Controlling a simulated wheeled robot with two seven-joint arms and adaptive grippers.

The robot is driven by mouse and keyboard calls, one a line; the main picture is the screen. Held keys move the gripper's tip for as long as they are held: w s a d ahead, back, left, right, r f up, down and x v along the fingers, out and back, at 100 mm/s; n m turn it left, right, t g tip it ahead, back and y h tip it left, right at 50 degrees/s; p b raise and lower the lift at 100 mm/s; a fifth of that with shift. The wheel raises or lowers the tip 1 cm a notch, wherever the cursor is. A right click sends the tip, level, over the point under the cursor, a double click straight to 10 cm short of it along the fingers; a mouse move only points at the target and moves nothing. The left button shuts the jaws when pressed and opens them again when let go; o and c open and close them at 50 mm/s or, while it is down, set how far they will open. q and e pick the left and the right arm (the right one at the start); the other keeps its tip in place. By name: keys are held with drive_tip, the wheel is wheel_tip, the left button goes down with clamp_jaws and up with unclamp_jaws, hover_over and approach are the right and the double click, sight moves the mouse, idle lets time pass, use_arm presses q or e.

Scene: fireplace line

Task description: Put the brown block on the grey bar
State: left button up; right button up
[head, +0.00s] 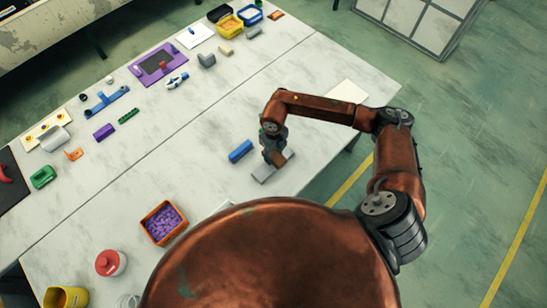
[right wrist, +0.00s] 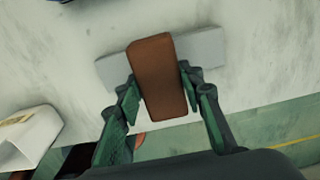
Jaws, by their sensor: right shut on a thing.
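The brown block (right wrist: 159,78) is between the fingers of my right gripper (right wrist: 158,98), which is shut on it. The block lies crosswise over the middle of the grey bar (right wrist: 202,47), covering that part of it. In the head view the block (head: 279,158) shows just below my right gripper (head: 272,152), with the grey bar (head: 263,177) under it on the table. I cannot tell whether the block touches the bar or hangs slightly above it. My left gripper is not in view.
A blue block (head: 240,151) lies close to the left of the bar. An orange bin of purple pieces (head: 145,224) and a red-lidded jar (head: 110,263) stand nearer the left front. Several small items line the far table. The table around the bar is mostly clear.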

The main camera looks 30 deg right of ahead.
sight(273, 158)
drive_tip(key=shift+f, duration=1.6)
drive_tip(key=shift+f, duration=0.2)
drive_tip(key=o, duration=1.3)
drive_tip(key=shift+c, duration=0.2)
drive_tip(key=shift+w+r, duration=0.1)
wheel_tip(273, 158, up, 12)
drive_tip(key=shift+r, duration=0.15)
